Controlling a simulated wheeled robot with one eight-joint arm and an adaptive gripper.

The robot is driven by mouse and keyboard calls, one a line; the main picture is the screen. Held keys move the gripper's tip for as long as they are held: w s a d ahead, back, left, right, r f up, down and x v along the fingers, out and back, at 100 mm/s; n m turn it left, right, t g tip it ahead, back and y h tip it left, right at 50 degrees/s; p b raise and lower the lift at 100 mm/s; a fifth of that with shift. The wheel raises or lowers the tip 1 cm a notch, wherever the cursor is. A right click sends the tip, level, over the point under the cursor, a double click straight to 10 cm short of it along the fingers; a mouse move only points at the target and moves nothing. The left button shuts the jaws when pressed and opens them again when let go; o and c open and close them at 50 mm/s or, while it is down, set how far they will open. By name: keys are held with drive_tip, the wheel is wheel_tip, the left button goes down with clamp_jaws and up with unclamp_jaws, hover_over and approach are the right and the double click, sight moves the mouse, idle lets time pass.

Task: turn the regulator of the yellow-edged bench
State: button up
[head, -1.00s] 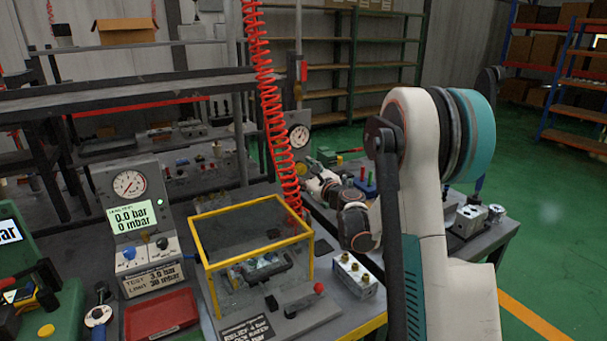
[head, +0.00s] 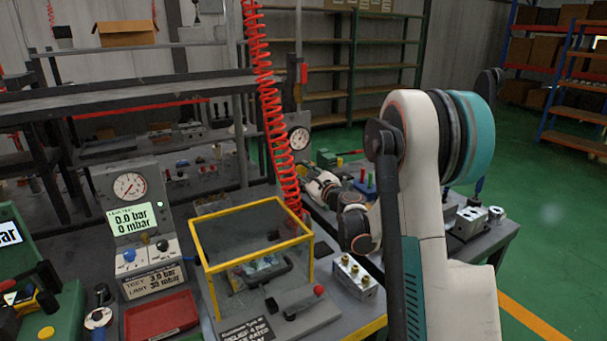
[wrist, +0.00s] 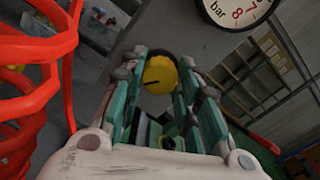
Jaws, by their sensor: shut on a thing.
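The regulator shows in the wrist view as a round yellow knob (wrist: 160,74) with a dark line on its face. My gripper (wrist: 161,68) has its green fingers on both sides of the knob and is shut on it. A round dial gauge (wrist: 238,8) is at the top right there; in the head view a gauge (head: 299,138) stands above my gripper (head: 312,180). In the head view I cannot make out the knob. The bench's yellow edge (head: 366,330) runs along the front.
A red coiled hose (head: 270,95) hangs close to the left of my gripper; it also fills the left of the wrist view (wrist: 35,90). A yellow-framed clear box (head: 262,255), a metal block (head: 354,276) and a display panel (head: 130,217) reading 0.0 bar stand nearby.

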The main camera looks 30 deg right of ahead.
drive_tip(key=n, duration=0.8)
drive_tip(key=shift+p, duration=0.35)
drive_tip(key=n, duration=0.4)
drive_tip(key=shift+a+f+n, duration=0.1)
drive_tip(key=shift+n, duration=1.8)
drive_tip(key=o, duration=1.1)
drive_tip(key=shift+c, duration=0.2)
